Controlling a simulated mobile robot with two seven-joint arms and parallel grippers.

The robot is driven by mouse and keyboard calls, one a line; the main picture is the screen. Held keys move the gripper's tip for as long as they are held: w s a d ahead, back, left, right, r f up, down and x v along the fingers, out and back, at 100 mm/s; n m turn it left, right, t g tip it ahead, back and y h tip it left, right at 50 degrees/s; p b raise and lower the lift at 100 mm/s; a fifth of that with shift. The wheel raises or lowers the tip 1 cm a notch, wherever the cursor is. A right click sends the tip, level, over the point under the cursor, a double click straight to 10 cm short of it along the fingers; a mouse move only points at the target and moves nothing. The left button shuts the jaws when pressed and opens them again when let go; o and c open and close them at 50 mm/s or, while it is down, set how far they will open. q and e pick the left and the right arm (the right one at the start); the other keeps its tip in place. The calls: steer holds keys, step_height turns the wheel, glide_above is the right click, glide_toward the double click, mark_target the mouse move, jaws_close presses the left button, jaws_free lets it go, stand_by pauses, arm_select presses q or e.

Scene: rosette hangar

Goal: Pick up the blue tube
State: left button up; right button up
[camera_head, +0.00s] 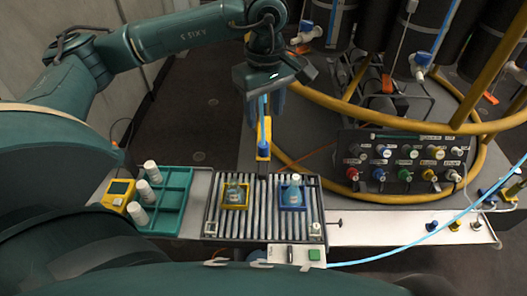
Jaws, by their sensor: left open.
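My left gripper (265,108) points down above the far edge of the roller tray, its jaws open. A thin light-blue upright piece (262,106), possibly the blue tube, shows between its fingers. It runs down to a blue-and-yellow holder (263,143) just beyond the rollers. I cannot tell whether the fingers touch it. A long light-blue hose (438,233) also curves across the right side, apart from the gripper. My right gripper is not in view.
The roller tray (265,222) carries a yellow holder (234,207) and a blue holder (292,207), each with a small vessel. A green rack (176,179) with white bottles stands left. A knob panel (408,163) and yellow rails (370,114) stand right of the gripper.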

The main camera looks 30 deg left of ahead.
mark_target(263, 144)
arm_select(q)
step_height(263, 144, down, 4)
steer(key=shift+r, duration=0.15)
steer(key=shift+f+p, duration=0.4)
steer(key=shift+f, duration=0.1)
steer(key=f, duration=0.2)
steer(key=f+p, duration=0.1)
steer(key=shift+a+f, duration=0.2)
steer(key=shift+f, duration=0.55)
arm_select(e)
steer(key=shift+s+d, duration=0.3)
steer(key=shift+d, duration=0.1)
arm_select(q)
steer(key=c, duration=1)
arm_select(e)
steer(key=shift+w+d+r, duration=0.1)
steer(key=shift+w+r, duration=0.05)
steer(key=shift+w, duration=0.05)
arm_select(q)
steer(key=shift+r, duration=0.15)
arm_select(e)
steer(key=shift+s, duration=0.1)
